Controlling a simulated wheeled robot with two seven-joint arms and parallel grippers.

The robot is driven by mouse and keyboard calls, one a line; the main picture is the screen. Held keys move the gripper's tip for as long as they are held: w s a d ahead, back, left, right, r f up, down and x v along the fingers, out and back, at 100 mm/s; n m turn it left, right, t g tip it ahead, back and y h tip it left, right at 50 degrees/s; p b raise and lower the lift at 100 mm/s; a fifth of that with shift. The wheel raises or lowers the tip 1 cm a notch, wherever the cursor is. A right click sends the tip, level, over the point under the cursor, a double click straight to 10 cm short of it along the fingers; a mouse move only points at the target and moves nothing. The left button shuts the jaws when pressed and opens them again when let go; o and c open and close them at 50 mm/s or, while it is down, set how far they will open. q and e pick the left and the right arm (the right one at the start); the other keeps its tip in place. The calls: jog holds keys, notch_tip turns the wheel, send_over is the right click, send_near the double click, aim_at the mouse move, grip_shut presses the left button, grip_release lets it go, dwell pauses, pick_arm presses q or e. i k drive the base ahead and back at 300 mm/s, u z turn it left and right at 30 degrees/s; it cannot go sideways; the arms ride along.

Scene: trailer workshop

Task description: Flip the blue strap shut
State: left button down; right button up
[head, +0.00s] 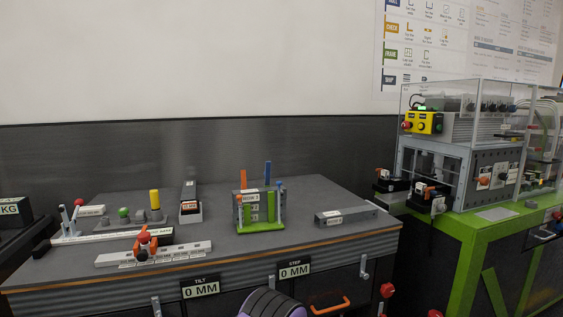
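The blue strap (267,172) stands upright at the right rear of a small clamp fixture in the head view. It sticks up above the fixture and looks open. An orange strap (243,180) stands up in the same way at the fixture's left. The fixture has a green base (261,227) and a grey block with white labels. Small posts with orange and blue tops stand at its front. Neither of my grippers shows in this view.
The fixture stands on a grey workbench (330,194). A grey bar (346,215) lies to its right. A green-framed machine (470,225) stands at the right.

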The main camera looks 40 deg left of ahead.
aim_at(266, 174)
jog(key=u, duration=0.25)
jog(key=i, duration=0.4)
jog(key=u, duration=0.4)
